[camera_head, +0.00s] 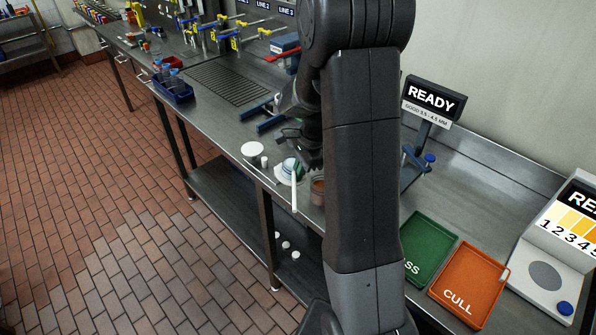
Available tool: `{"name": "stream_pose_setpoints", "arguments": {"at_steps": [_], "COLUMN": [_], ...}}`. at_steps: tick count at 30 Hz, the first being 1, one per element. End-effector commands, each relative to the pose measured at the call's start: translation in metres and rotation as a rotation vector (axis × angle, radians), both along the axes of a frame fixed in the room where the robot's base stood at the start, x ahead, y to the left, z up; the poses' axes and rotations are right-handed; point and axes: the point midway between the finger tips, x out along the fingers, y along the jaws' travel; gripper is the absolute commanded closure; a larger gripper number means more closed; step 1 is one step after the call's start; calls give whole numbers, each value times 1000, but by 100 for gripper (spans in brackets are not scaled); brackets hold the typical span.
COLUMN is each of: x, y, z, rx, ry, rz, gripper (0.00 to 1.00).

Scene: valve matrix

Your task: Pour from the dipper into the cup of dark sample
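My gripper (303,150) is low over the counter near its front edge, largely hidden behind my own arm. Its fingers are too dark and small to show whether they are open or shut. Just below it is a pale, greenish-white round vessel (289,169), with a thin white upright bar (294,191) in front, which may be the dipper's handle. I cannot tell whether the gripper touches either. A brown cup (317,188), possibly the cup of dark sample, stands to the right, partly covered by my arm. No liquid stream shows.
A white disc (252,149) and a small white piece lie to the left near the edge. A green tray (430,241), an orange CULL tray (470,281) and a READY display (433,98) stand right. A drain grate (227,82) and valves are farther back.

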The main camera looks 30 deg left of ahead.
Motion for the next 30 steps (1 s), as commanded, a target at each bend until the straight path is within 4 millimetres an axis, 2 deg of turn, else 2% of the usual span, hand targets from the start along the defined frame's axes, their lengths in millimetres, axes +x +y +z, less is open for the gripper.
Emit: {"name": "stream_pose_setpoints", "arguments": {"at_steps": [30], "x": [3], "y": [-6], "z": [1], "rx": [48], "ry": [24], "rz": [0], "gripper": [100]}}
